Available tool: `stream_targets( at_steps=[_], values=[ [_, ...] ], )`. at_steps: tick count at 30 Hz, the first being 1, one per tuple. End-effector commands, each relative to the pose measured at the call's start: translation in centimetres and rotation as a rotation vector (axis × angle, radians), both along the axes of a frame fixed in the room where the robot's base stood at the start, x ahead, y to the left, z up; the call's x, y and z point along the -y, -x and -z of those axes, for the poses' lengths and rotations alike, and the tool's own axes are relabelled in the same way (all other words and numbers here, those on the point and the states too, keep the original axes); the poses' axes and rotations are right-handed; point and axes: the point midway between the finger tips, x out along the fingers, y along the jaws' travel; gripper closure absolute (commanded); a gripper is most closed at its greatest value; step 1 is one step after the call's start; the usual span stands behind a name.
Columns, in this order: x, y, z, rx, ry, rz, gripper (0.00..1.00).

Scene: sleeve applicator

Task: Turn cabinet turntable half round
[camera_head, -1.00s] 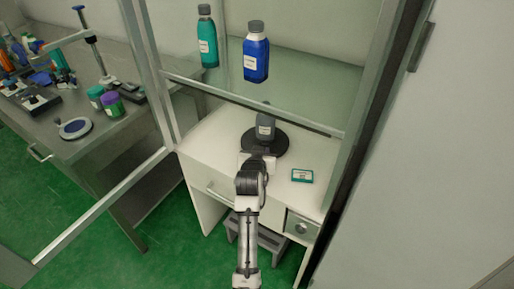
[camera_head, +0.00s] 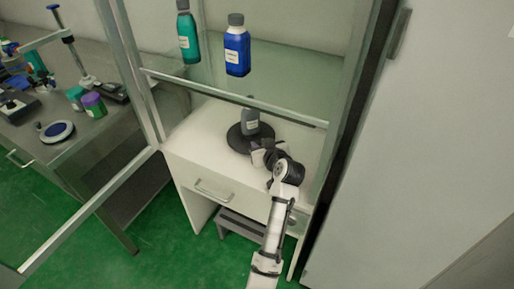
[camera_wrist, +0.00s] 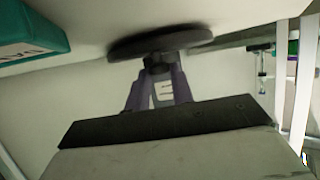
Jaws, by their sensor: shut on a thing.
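The turntable (camera_head: 236,143) is a black disc on the white cabinet worktop, with a grey bottle (camera_head: 251,122) standing upright on it. My gripper (camera_head: 257,152) is at the disc's front right edge. In the wrist view, the dark disc (camera_wrist: 190,36) lies just beyond my fingers (camera_wrist: 157,78). The fingers are shut on a small dark knob (camera_wrist: 157,62) at the disc's edge. The bottle is out of the wrist view.
A glass shelf above holds a green bottle (camera_head: 188,38) and a blue bottle (camera_head: 237,50). The cabinet's open framed door (camera_head: 90,210) stands at left.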

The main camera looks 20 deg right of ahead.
Motion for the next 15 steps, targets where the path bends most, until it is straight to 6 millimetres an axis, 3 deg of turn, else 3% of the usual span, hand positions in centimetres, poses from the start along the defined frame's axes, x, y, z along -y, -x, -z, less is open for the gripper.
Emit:
stream_targets(
  at_steps=[15],
  values=[
    [1.13,0.08,0.18,-0.004,0.000,-0.099,1.00]
  ],
)
